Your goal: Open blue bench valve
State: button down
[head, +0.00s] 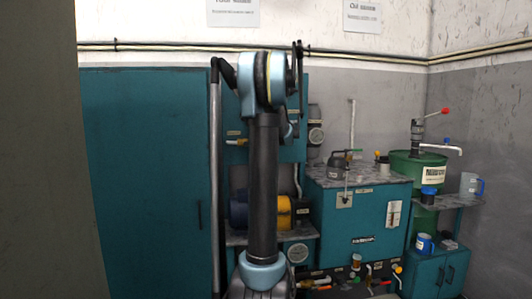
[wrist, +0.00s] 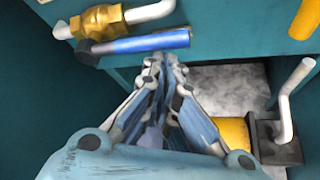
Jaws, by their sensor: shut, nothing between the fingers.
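In the wrist view, a brass valve (wrist: 98,18) on a white pipe sits at the upper left. Its blue lever handle (wrist: 148,43) points right, roughly in line with the pipe's run. My gripper (wrist: 165,62) reaches up from the bottom of the wrist view, its fingertips together and empty. The tips appear just below the handle's right half; I cannot tell whether they touch it. In the head view, my arm covers the middle of the scene, and the blue handle and gripper are not discernible.
A yellow motor part (wrist: 232,135) with a black end and a white pipe (wrist: 293,90) stands right of my gripper. The head view shows a teal tank (head: 360,225), a green drum (head: 415,170) and a large teal cabinet (head: 145,180) at left.

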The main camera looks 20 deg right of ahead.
notch_tip(320, 180, down, 4)
jog(key=a+v, duration=0.2)
jog(key=v, duration=0.8)
jog(key=shift+s+a+r, duration=0.15)
jog(key=shift+a+r, duration=0.05)
jog(key=shift+r, duration=0.05)
dwell(0.5)
